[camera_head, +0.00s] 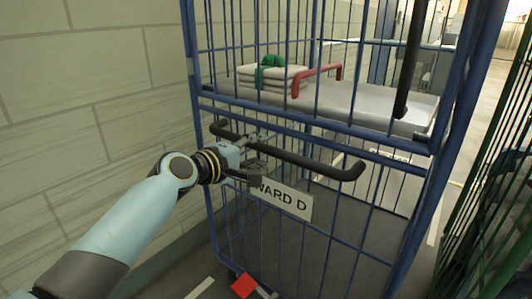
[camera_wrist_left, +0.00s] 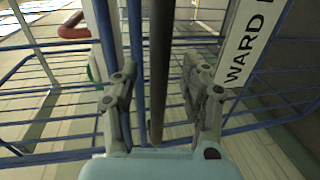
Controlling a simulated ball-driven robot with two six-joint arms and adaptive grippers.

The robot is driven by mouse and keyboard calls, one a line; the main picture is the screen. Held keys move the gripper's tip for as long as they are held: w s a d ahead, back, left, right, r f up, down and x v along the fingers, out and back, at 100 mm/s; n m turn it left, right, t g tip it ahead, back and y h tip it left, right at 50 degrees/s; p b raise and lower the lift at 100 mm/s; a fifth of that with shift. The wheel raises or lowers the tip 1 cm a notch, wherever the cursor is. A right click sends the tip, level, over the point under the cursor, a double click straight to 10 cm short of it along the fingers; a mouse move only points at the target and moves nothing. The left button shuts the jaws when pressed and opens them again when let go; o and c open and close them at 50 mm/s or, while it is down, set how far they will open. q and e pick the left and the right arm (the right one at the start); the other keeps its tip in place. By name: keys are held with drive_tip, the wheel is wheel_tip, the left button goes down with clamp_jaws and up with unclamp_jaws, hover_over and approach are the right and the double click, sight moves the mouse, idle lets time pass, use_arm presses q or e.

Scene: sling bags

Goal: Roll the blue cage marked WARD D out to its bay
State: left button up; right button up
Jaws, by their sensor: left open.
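The blue cage (camera_head: 198,88) stands ahead of me, with a white WARD D plate (camera_head: 285,200) on its near side. A black push bar (camera_head: 310,165) runs across that side above the plate. My left gripper (camera_head: 258,158) is at the bar's left part, its fingers open. In the left wrist view the bar (camera_wrist_left: 160,45) passes between the two open fingers (camera_wrist_left: 160,85), with gaps showing on both sides. The plate (camera_wrist_left: 248,45) also shows there, right of the fingers. A red pedal (camera_head: 243,285) is low at the cage's base. My right gripper is not in view.
Folded white linen with a green strap (camera_head: 271,72) and a red bar (camera_head: 317,75) are on the cage's shelf. A block wall (camera_head: 90,100) is close on the left. A green cage (camera_head: 490,190) stands close on the right. Open floor shows beyond, at upper right.

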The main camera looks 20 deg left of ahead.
sight(262, 150)
use_arm(q)
drive_tip(key=shift+b+x, duration=0.3)
drive_tip(key=shift+x, duration=1.55)
drive_tip(key=shift+c, duration=0.2)
drive_tip(key=c, duration=0.9)
clamp_jaws()
